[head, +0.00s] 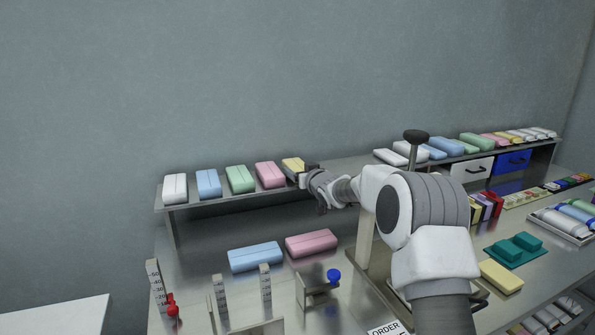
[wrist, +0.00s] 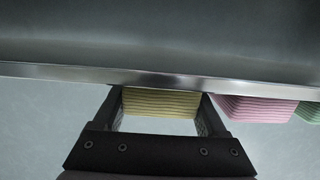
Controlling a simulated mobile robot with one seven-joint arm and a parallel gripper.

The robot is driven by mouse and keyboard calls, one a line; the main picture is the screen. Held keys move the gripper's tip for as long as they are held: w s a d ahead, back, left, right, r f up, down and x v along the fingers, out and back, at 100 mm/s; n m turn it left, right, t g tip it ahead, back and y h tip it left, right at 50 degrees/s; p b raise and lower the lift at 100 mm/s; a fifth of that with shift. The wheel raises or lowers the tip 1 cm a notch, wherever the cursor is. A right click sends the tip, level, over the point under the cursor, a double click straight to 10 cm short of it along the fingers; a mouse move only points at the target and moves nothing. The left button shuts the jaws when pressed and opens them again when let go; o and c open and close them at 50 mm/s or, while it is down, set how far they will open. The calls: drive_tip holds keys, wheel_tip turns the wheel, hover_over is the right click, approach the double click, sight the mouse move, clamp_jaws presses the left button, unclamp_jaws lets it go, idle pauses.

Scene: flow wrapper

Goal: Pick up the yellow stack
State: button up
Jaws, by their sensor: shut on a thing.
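The yellow stack (head: 293,165) is at the right end of the row on the raised left shelf (head: 225,199). In the wrist view the yellow stack (wrist: 160,103) shows its layered edge between the two dark fingers of my gripper (wrist: 160,108). The fingers are shut on its two sides. The head view shows my gripper (head: 307,178) at the stack's right side, and it hides part of the stack. The stack appears level, against the shelf's edge in the wrist view; I cannot tell whether it rests on the shelf.
A pink stack (head: 270,175) sits close beside it, also in the wrist view (wrist: 255,108), then green (head: 240,179), blue (head: 208,184) and white (head: 175,188) stacks. Blue (head: 256,257) and pink (head: 311,243) stacks lie on the counter below. A black-knobbed post (head: 416,137) stands near my arm.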

sight(300, 167)
drive_tip(key=shift+c, duration=1)
wheel_tip(300, 167, up, 10)
drive_tip(key=p, duration=0.4)
drive_tip(key=shift+s, duration=0.15)
